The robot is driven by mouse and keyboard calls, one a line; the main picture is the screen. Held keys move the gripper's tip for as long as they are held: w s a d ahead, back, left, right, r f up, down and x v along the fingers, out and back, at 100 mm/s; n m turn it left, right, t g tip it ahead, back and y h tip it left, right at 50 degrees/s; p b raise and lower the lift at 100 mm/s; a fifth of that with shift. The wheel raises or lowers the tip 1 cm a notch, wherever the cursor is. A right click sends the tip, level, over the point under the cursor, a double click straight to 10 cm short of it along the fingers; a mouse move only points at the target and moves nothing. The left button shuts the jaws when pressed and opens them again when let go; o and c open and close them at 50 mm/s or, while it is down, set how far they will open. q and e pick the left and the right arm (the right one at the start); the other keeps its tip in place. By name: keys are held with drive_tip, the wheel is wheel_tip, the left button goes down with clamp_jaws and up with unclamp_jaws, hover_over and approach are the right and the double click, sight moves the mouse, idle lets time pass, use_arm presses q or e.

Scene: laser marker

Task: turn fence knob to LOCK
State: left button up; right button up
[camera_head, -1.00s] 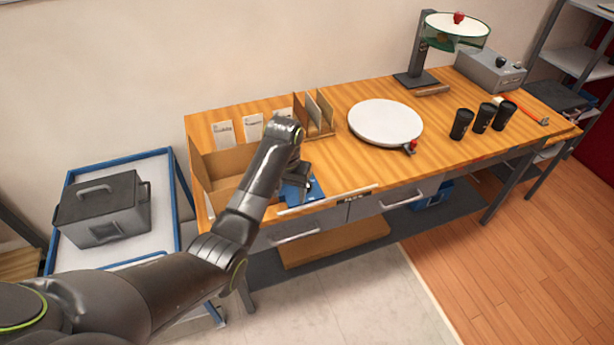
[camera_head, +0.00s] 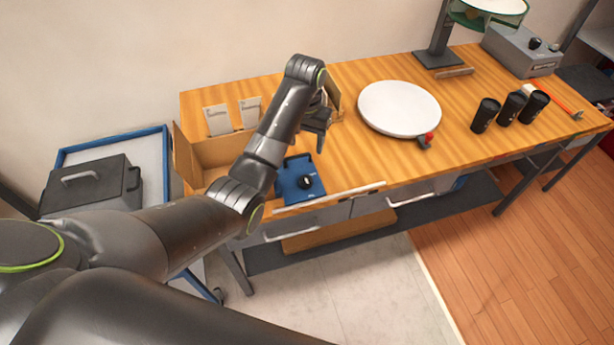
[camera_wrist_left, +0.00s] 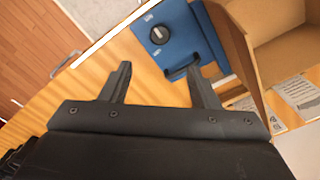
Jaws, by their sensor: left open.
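The fence knob (camera_head: 304,182) is a small black dial on top of a blue block (camera_head: 290,172) near the front left edge of the wooden bench. In the left wrist view the knob (camera_wrist_left: 159,34) sits on the blue block (camera_wrist_left: 184,30) with a pale pointer mark and white lettering too small to read. My left gripper (camera_head: 320,138) is open and empty, above and behind the block in the head view. In the wrist view the gripper (camera_wrist_left: 159,70) has its two fingers apart, with the knob showing beyond the gap, not touched. My right gripper is not in view.
An open cardboard box (camera_head: 212,160) stands beside the block, with white cards (camera_head: 218,120) behind it. A white round plate (camera_head: 400,106) with a red-knobbed lever (camera_head: 426,139) is to the right. Several black cups (camera_head: 511,108) stand farther right. A pale strip (camera_head: 330,197) runs along the front edge.

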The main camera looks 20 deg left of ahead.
sight(306, 179)
use_arm(q)
wheel_tip(306, 179, down, 14)
drive_tip(key=shift+r+p, duration=0.15)
drive_tip(key=shift+p, duration=0.95)
drive_tip(key=shift+w+f, duration=0.1)
drive_tip(key=shift+f, duration=0.6)
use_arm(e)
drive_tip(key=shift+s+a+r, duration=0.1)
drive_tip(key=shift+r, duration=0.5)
use_arm(q)
drive_tip(key=c, duration=1)
drive_tip(key=shift+o, duration=0.2)
